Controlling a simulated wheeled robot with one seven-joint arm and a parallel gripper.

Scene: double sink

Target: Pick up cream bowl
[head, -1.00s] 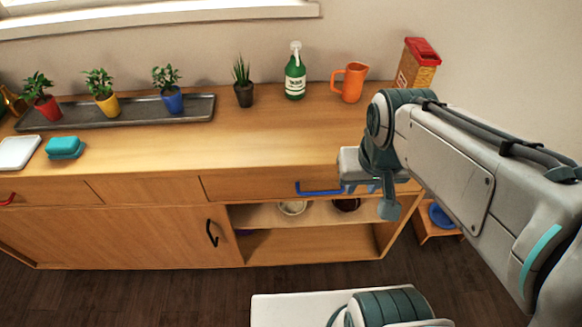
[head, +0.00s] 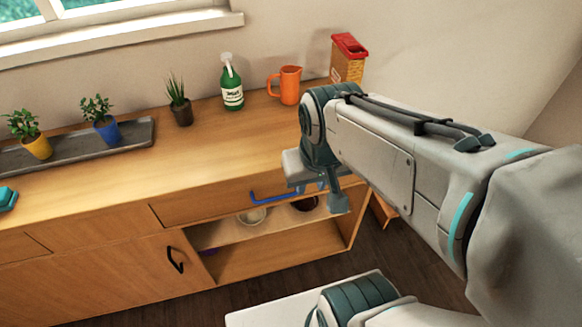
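A cream bowl (head: 252,216) sits on the shelf of the open compartment under the counter, below the blue drawer handle. Its lower part shows, and the drawer front above is close over it. My gripper (head: 337,201) hangs in front of the cabinet, to the right of the bowl in the picture and apart from it. It points down and holds nothing that I can see. Its fingers are seen from behind and partly hidden by the wrist, so their opening is unclear.
A dark bowl (head: 305,204) stands on the same shelf to the right. A blue handle (head: 274,196) sticks out from the drawer above. A cabinet door with a black handle (head: 176,260) is at left. The counter holds a green bottle (head: 231,88), an orange pitcher (head: 287,86) and potted plants.

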